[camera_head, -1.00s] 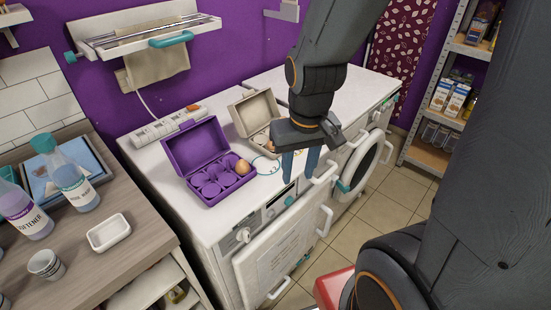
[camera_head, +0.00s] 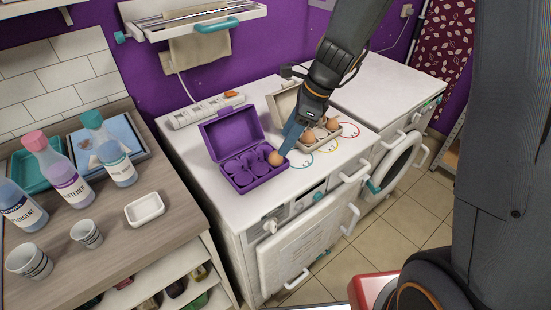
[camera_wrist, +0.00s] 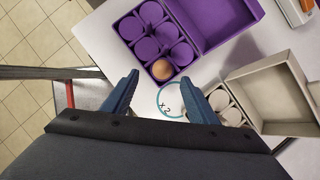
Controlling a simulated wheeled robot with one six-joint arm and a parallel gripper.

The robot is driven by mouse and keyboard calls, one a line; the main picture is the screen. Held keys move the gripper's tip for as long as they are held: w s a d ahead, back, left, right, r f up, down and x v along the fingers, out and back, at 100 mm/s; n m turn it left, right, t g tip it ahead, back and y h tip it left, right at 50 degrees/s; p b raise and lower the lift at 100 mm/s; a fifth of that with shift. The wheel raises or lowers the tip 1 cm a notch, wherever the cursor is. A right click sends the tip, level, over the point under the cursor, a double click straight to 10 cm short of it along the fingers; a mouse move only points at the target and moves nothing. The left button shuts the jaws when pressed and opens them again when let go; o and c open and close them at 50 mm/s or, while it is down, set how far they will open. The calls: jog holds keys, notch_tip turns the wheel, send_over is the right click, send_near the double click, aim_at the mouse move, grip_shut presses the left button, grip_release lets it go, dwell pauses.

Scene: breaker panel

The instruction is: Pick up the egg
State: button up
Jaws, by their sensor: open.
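A brown egg (camera_head: 275,158) sits in the front right cup of the open purple carton (camera_head: 233,132); the carton's other visible cups look empty. The egg also shows in the wrist view (camera_wrist: 162,70). Several more eggs (camera_head: 309,135) sit in an open grey-white carton (camera_head: 283,103) to the right. My gripper (camera_wrist: 165,84) is open and empty, its blue fingers pointing toward the purple carton. In the wrist view, the egg lies just ahead, between the lines of the fingers. In the head view, my gripper (camera_head: 287,146) is right beside the egg; contact cannot be told.
Both cartons stand on a white machine top with coloured ring marks (camera_head: 302,158). A white multi-part strip (camera_head: 205,109) lies behind the purple carton. Left is a wooden counter (camera_head: 165,233) with bottles, cups and a white dish (camera_head: 144,209). A drying rack (camera_head: 190,28) hangs above.

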aim_at(276, 159)
jog(key=shift+w+p+x, duration=0.15)
jog(key=shift+p+x, duration=0.2)
jog(key=shift+x, duration=1.3)
jog(key=shift+w+p+x, duration=0.2)
jog(key=shift+p+x, duration=0.1)
jog(key=shift+x, duration=1.35)
jog(key=shift+d, duration=0.1)
jog(key=c, duration=1.1)
